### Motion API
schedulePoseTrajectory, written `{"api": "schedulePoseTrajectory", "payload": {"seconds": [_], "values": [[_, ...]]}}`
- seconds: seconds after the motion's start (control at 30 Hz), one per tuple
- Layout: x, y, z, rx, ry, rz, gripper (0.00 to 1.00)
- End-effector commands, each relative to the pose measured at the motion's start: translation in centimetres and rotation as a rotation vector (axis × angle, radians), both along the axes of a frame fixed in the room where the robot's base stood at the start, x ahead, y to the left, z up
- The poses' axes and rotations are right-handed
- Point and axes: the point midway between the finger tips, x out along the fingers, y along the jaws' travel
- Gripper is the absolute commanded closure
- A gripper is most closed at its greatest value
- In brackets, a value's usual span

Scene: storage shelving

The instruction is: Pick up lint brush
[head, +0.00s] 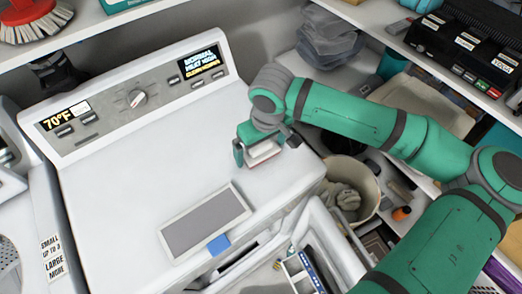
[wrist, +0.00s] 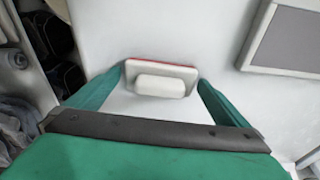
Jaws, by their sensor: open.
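The lint brush, which I take to be the small white block with a red edge (head: 263,152), lies on the white top of the dryer (head: 130,190). It also shows in the wrist view (wrist: 160,82), with a rounded white handle facing the camera. My gripper (head: 265,145) is over the brush with its green fingers open. In the wrist view, my gripper (wrist: 160,76) has one finger on each side of the brush, close to its ends. Whether either finger touches it is hard to tell. Part of the brush is hidden behind my gripper in the head view.
A grey panel (head: 205,222) with a blue tab (head: 218,244) is on the dryer top, left of and nearer than the brush. The control panel (head: 135,98) rises at the back. A bin with cloth (head: 350,185) and cluttered shelves stand right. The dryer's left top is clear.

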Motion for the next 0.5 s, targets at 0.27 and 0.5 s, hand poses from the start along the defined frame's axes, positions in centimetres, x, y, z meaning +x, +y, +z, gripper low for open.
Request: {"api": "schedulePoseTrajectory", "payload": {"seconds": [0.27, 0.5], "values": [[0.02, 0.01, 0.02, 0.001, -0.001, 0.0, 0.24], [0.03, 0.02, 0.05, 0.001, -0.001, 0.0, 0.4]]}}
